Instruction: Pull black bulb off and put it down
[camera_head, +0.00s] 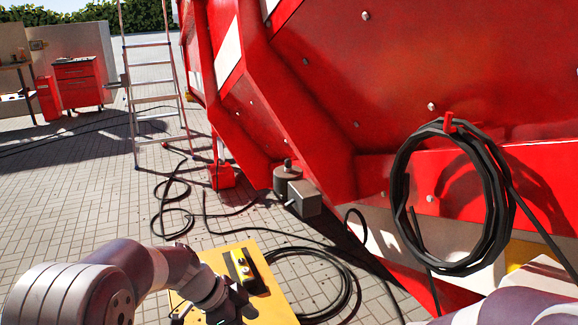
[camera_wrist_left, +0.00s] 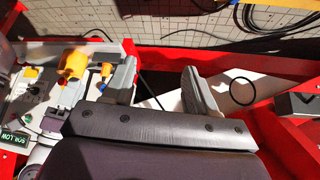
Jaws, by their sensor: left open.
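I cannot make out a black bulb for certain. In the head view, a small dark knob (camera_head: 288,163) tops a dark round housing (camera_head: 288,178) beside a grey box on the red machine. My left gripper (camera_head: 232,306) is low in the head view, over the yellow surface (camera_head: 278,308). In the left wrist view my left gripper (camera_wrist_left: 160,88) has its two grey fingers wide apart, with nothing held between them. My right gripper is out of view; only part of my arm shows at lower right.
A black hose coil (camera_head: 398,200) hangs on the large red machine (camera_head: 340,90). More hoses lie on the paving. A ladder (camera_head: 130,95) and red cabinet (camera_head: 78,85) stand behind. The wrist view shows a yellow knob (camera_wrist_left: 74,64) and green label (camera_wrist_left: 15,139) beside the fingers.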

